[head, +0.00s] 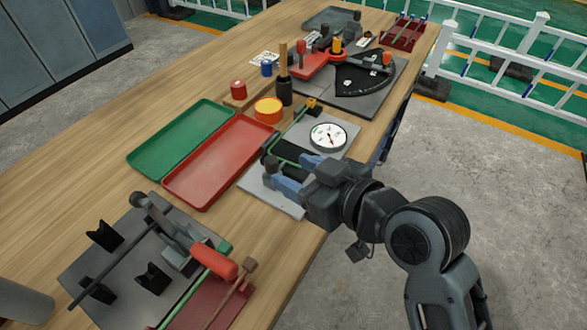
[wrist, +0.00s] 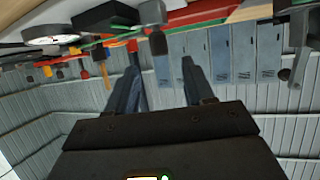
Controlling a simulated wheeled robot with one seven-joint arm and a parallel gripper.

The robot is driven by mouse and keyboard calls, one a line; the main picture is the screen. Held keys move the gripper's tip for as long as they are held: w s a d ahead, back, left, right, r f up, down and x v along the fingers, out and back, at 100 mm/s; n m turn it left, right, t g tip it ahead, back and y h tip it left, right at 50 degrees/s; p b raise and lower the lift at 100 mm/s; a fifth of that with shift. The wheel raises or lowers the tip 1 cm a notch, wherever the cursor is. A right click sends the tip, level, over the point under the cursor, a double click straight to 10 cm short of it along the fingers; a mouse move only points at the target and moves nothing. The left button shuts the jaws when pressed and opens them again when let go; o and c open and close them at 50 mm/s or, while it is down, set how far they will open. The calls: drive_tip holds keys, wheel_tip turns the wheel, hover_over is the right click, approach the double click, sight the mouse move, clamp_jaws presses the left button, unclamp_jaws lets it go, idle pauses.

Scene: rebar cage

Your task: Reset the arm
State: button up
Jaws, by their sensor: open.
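My arm reaches in from the lower right of the head view. My gripper (head: 272,174) is over the near edge of the workbench, in front of the round white dial gauge (head: 328,137) and its grey plate. In the wrist view my gripper (wrist: 160,70) shows two blue fingers apart with nothing between them. The wrist view looks upside down, with the bench along the top and lockers beyond the fingers. The fingertips overlap a black part beside the dial in the head view; I cannot tell if they touch it.
A green tray (head: 180,138) and a red tray (head: 218,165) lie left of my gripper. A grey plate (head: 90,270) with black holders and a red-handled tool is at the front left. A bending fixture (head: 345,85) stands at the back. Floor right of the bench is clear up to white railings (head: 500,50).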

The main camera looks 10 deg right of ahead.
idle(0.3)
drive_tip(key=s+d+f+m+t+h, duration=0.2)
drive_tip(key=s+d+f+m+h, duration=0.4)
drive_tip(key=s+d, duration=0.65)
drive_tip(key=s+d+r+t+h, duration=0.1)
drive_tip(key=s+d+r, duration=0.1)
drive_tip(key=s, duration=0.8)
drive_tip(key=s+d+r+m+t+h, duration=0.1)
drive_tip(key=s+d+r, duration=0.1)
drive_tip(key=s, duration=0.8)
drive_tip(key=shift+s+d+r, duration=0.25)
drive_tip(key=shift+r, duration=0.5)
